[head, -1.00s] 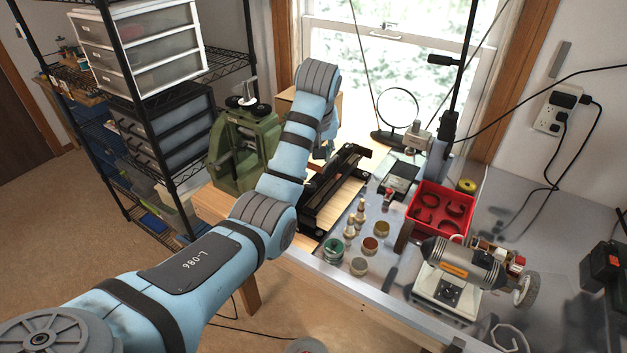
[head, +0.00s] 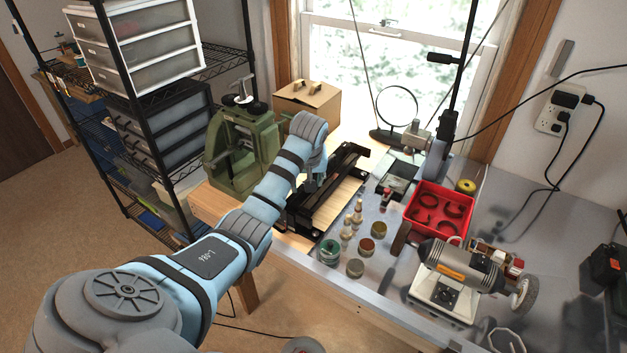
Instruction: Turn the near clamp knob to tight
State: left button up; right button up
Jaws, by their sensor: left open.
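A long black clamping tool (head: 330,196) lies on the pale wooden bench top in the head view, slanting from the back right to the front left. I cannot make out its near clamp knob; my left arm covers part of the tool's near left side. My left gripper (head: 313,184) points down beneath my blue wrist, just over the tool's left side. It is open, its fingertips are small and partly hidden, and I cannot tell whether they touch anything. My right gripper is not in view.
A green press (head: 240,150) stands left of my wrist, with a cardboard box (head: 307,103) behind. Right of the tool are small jars (head: 329,252), a red tray (head: 438,210) and a bench grinder (head: 455,268). A wire shelf (head: 160,90) is at the left.

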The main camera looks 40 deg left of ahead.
pick_arm(q)
jog(key=shift+w+a+f, duration=0.2)
jog(key=shift+f, duration=0.3)
jog(key=shift+s+r, duration=0.1)
jog(key=shift+c, duration=1.2)
jog(key=shift+d, duration=0.1)
grip_shut()
jog(key=shift+m, duration=0.3)
jog(key=m, duration=0.2)
jog(key=m+t+h, duration=0.1)
jog(key=m, duration=0.1)
jog(key=shift+s+a, duration=0.15)
jog(key=shift+a, duration=0.05)
jog(key=shift+a+m+h, duration=0.15)
jog(key=shift+m+h, duration=0.85)
jog(key=shift+m, duration=0.9)
